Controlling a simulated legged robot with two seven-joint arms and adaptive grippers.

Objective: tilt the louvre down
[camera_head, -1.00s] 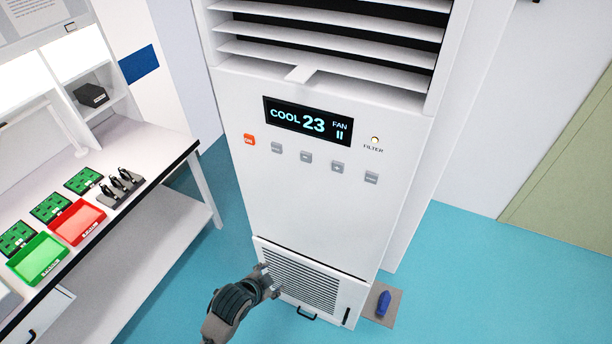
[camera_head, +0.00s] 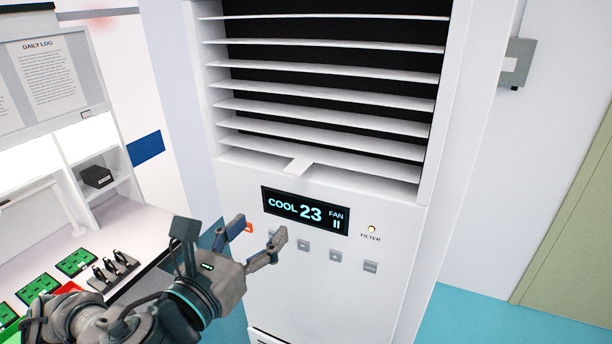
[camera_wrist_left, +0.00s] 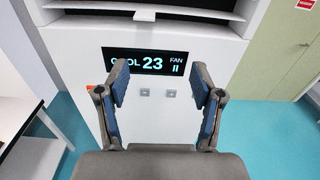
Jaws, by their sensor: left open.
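The louvre (camera_head: 325,103) is a stack of several white horizontal slats across a dark opening at the top of a white cabinet. A small white tab (camera_head: 299,164) sticks out from the lowest slat. In the left wrist view a slat and tab (camera_wrist_left: 145,15) show at the top edge. My left gripper (camera_head: 262,228) is open and empty, in front of the button row below the display, below and left of the tab. In the left wrist view its two fingers (camera_wrist_left: 160,90) stand apart with the display between and beyond them. My right gripper is not in view.
The display (camera_head: 305,211) reads COOL 23 FAN. Grey buttons (camera_head: 335,255) and a red button (camera_head: 248,227), partly hidden by my gripper, sit below it. A bench with green boards (camera_head: 76,261) stands at left. A grey wall box (camera_head: 517,62) hangs at right.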

